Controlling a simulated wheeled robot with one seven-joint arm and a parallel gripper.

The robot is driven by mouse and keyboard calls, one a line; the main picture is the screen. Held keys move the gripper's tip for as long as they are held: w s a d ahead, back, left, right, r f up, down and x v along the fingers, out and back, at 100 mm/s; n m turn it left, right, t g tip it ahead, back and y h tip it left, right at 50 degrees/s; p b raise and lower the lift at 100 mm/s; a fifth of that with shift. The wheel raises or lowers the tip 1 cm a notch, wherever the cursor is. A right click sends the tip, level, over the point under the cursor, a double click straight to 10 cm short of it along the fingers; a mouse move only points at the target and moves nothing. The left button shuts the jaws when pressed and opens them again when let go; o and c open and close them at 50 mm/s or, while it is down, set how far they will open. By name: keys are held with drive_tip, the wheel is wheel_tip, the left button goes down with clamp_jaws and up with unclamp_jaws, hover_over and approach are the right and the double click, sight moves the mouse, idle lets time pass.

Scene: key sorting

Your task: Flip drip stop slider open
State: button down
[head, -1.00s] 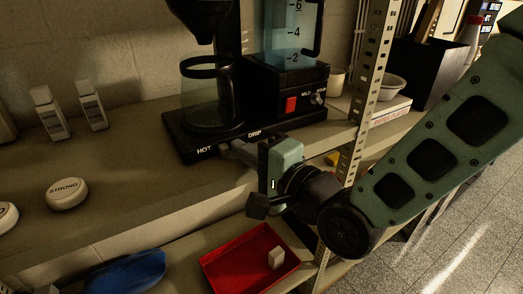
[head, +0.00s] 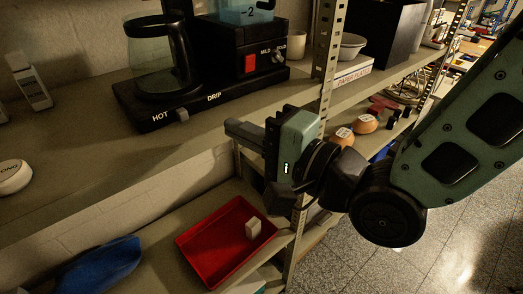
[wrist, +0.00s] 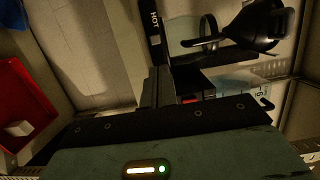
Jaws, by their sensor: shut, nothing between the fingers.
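The black coffee maker (head: 232,98) stands on the upper shelf, its base front marked HOT and DRIP. A small grey slider (head: 182,114) sits on that front edge between the two words, nearer HOT. My gripper (head: 230,127) is shut and empty, right of the slider and in front of the base, apart from the slider in the head view.
A glass carafe (head: 160,65) stands on the base. A metal rack post (head: 326,60) rises close to my gripper. A red tray (head: 200,268) with a pale block (head: 253,228) and a blue cloth-like item (head: 105,265) lie below.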

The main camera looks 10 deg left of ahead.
drive_tip(key=b+v, duration=0.1)
drive_tip(key=b, duration=0.4)
drive_tip(key=b+v, duration=0.2)
drive_tip(key=b, duration=0.2)
drive_tip(key=shift+s+d+f+b, duration=0.2)
drive_tip(key=shift+d+b, duration=0.1)
drive_tip(key=shift+b, duration=0.1)
drive_tip(key=shift+r, duration=0.1)
